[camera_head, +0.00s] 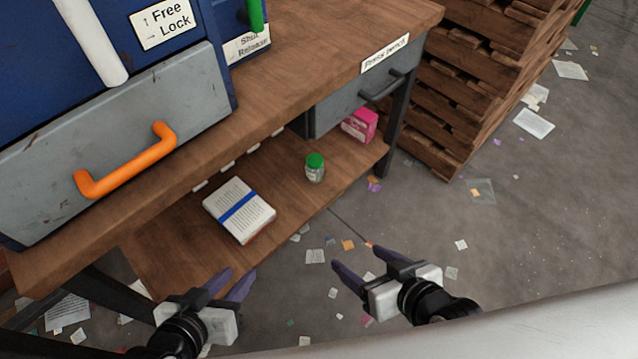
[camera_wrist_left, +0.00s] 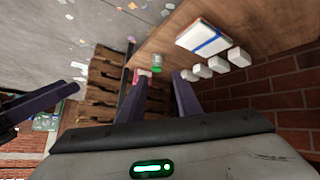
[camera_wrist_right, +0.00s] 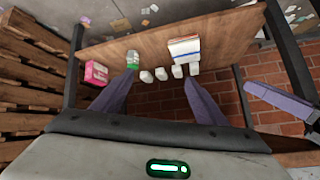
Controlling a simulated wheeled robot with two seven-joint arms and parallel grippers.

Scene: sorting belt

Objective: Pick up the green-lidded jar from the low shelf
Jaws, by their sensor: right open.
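The green-lidded jar (camera_head: 315,168) stands upright on the low wooden shelf (camera_head: 290,200) under the bench, right of a paper stack with a blue band (camera_head: 239,210). It also shows in the left wrist view (camera_wrist_left: 157,62) and the right wrist view (camera_wrist_right: 132,60). My right gripper (camera_head: 354,262) is open and empty, in front of the shelf and apart from the jar. My left gripper (camera_head: 237,280) is open and empty near the shelf's front edge, nearer the paper stack. No part of the jar is hidden in the head view.
A pink box (camera_head: 360,125) sits at the shelf's right end. Small white blocks (camera_wrist_right: 162,73) line the shelf's back. A grey drawer (camera_head: 365,90) hangs above, with a bench leg (camera_head: 396,125) beside it. Wooden pallets (camera_head: 470,80) stand right. Paper scraps litter the floor.

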